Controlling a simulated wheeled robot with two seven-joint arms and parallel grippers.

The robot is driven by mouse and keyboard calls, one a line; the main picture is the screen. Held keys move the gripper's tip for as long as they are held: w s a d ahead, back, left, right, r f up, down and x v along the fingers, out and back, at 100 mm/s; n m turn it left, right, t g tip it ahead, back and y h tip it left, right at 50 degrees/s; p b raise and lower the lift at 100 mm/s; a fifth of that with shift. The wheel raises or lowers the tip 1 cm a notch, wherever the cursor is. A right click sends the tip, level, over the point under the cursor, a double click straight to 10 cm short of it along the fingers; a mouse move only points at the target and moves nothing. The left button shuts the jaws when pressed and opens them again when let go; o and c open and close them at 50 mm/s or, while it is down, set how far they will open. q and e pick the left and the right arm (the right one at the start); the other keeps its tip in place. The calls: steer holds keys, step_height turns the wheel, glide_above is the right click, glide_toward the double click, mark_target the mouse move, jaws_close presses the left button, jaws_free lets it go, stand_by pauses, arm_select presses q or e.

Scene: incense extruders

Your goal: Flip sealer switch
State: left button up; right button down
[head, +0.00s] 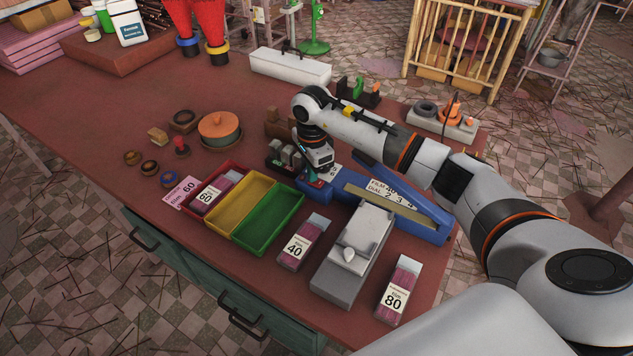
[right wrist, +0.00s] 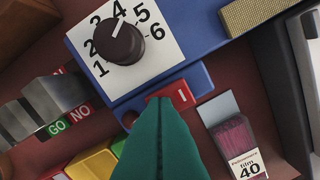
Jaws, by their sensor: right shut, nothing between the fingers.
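The blue sealer (head: 415,222) lies on the red-brown table, with a film and dial label on top. In the right wrist view its blue body (right wrist: 205,50) carries a black dial (right wrist: 120,45) whose white mark points near 4. Its red switch (right wrist: 181,95), with a white line on it, sits on a blue ledge below the dial plate. My right gripper (head: 313,180) is at the sealer's left end; its green fingers (right wrist: 165,101) are shut and empty, tips over the left part of the switch. Contact and the switch's tilt cannot be told. My left gripper is out of view.
GO and NO blocks (right wrist: 52,100) stand left of the sealer. A red, yellow and green tray (head: 268,222), a 40 pack (head: 304,242), a grey metal box (head: 350,262) and an 80 pack (head: 398,290) lie in front.

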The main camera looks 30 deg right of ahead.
steer(key=shift+s+f, duration=0.1)
steer(key=shift+r+p, duration=0.55)
steer(key=shift+r, duration=0.2)
steer(key=shift+r+p, duration=1.35)
steer(key=shift+r, duration=1.4)
